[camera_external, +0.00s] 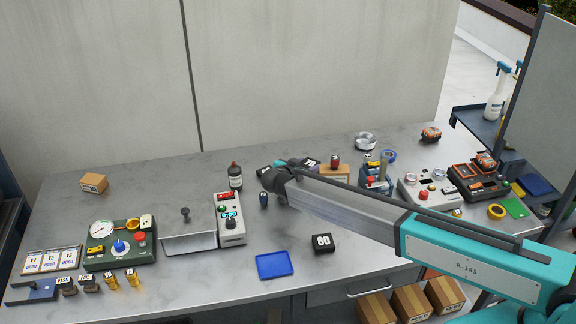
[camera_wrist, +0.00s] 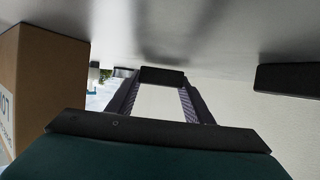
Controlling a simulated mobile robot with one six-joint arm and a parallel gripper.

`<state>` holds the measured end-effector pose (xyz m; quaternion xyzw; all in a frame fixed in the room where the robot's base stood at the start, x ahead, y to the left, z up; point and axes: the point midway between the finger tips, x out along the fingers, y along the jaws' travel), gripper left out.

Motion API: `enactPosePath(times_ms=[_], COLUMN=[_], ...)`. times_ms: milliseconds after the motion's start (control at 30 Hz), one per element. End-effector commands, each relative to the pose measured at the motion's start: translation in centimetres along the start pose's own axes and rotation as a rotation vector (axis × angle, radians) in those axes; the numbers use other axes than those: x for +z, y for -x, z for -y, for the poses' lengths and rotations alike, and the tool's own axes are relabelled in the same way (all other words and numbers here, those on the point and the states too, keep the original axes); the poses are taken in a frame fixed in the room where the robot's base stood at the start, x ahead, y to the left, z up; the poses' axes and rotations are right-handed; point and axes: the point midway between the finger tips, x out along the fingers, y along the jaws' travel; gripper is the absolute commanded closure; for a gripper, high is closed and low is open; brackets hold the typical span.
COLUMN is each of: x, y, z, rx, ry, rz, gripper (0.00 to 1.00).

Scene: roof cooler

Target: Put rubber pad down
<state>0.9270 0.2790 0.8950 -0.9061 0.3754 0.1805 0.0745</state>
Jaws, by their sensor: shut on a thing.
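My gripper (camera_external: 289,164) is over the back middle of the workbench, partly hidden behind my own wrist. In the wrist view its two fingers (camera_wrist: 161,92) are closed on the sides of a black rubber pad (camera_wrist: 162,77). This looks like the black pad marked 70 (camera_external: 311,163) beside the gripper in the external view. I cannot tell whether it touches the bench. Another black pad (camera_wrist: 288,79) is apart from it at the right of the wrist view. A black pad marked 80 (camera_external: 322,243) lies alone towards the bench's front.
A cardboard box (camera_external: 335,173) is close to the gripper and fills the left of the wrist view (camera_wrist: 42,75).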

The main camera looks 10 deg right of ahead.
Motion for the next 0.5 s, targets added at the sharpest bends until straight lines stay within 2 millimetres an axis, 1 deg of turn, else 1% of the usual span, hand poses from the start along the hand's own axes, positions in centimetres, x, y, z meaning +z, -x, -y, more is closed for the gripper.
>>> enactPosePath(times_ms=[133,500], x=[0.52,0.75], y=[-0.23,-0.32], z=[0.05,0.01], rx=[-0.001,-0.001], ry=[0.001,0.0], rz=[-0.001,-0.001], gripper=[0.81,0.81])
